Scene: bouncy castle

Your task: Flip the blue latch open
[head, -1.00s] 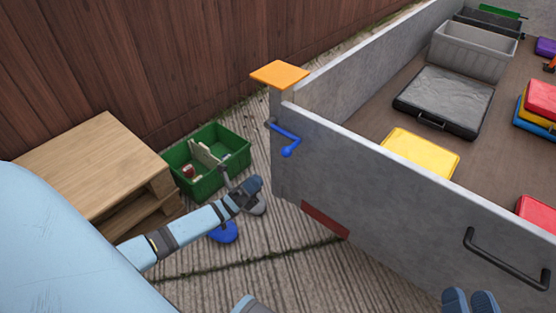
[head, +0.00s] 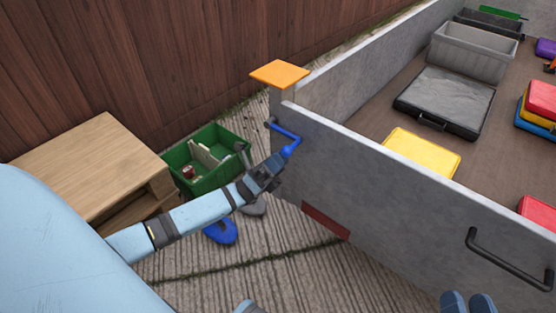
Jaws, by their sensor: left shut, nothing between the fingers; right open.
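The blue latch (head: 286,134) is a bent handle on the outer face of the grey panel, near its left end below the orange post cap. Its free end points down toward my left gripper (head: 279,161). The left gripper is shut with nothing in it, its tips at or very close to the lower end of the latch; I cannot tell whether they touch.
A grey panel (head: 400,209) with a black handle (head: 506,260) encloses the bed of coloured cases. A green crate (head: 228,170) and a wooden pallet box (head: 90,165) stand at left by the brown fence. Blue and grey shoes lie on the concrete.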

